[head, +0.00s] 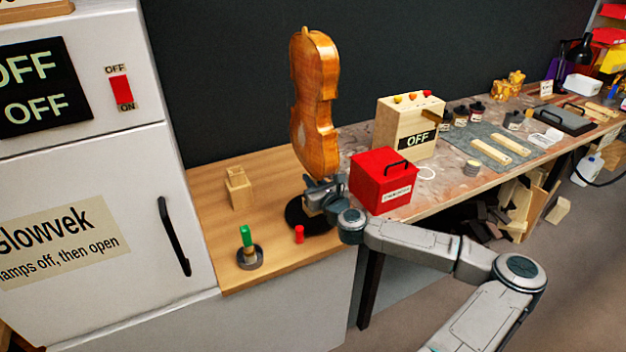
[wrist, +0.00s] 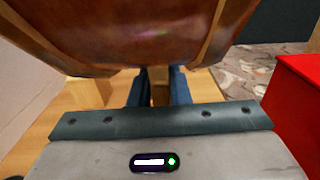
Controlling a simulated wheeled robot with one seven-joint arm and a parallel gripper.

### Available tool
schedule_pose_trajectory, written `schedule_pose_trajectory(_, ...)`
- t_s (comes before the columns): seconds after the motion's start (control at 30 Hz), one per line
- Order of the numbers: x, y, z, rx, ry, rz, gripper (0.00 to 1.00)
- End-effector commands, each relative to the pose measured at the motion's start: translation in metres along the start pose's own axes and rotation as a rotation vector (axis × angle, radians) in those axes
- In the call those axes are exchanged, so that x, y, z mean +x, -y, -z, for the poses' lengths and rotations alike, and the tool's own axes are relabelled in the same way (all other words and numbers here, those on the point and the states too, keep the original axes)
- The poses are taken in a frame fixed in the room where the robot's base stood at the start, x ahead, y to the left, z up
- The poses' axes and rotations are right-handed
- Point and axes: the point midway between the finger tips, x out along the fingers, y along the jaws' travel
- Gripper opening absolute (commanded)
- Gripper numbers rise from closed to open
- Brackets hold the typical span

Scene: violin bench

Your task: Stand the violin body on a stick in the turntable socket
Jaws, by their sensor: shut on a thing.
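The violin body (head: 315,100), orange-brown wood, stands upright in the head view above the black turntable (head: 296,216). Its lower end also fills the top of the wrist view (wrist: 130,30). My gripper (head: 322,187) is just below the violin body, over the turntable. In the wrist view its two dark fingers are closed around the pale wooden stick (wrist: 159,92) under the body. The turntable socket is hidden behind my gripper, so I cannot tell whether the stick's lower end is in it.
A red box (head: 372,188) stands close to the right of my gripper. A wooden block (head: 238,188) stands to the left. A green-topped lever (head: 247,240) and a small red knob (head: 299,234) are near the front edge. A white cabinet (head: 90,170) bounds the left.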

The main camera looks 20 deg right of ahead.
Motion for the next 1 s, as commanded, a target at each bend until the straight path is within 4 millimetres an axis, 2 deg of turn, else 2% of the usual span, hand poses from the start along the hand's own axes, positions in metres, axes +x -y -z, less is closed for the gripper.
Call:
schedule_pose_trajectory(0.7, 0.000, 0.000, 0.030, 0.000, 0.001, 0.000, 0.00)
schedule_pose_trajectory(1.0, 0.000, 0.000, 0.034, -0.001, 0.002, 0.000, 0.00)
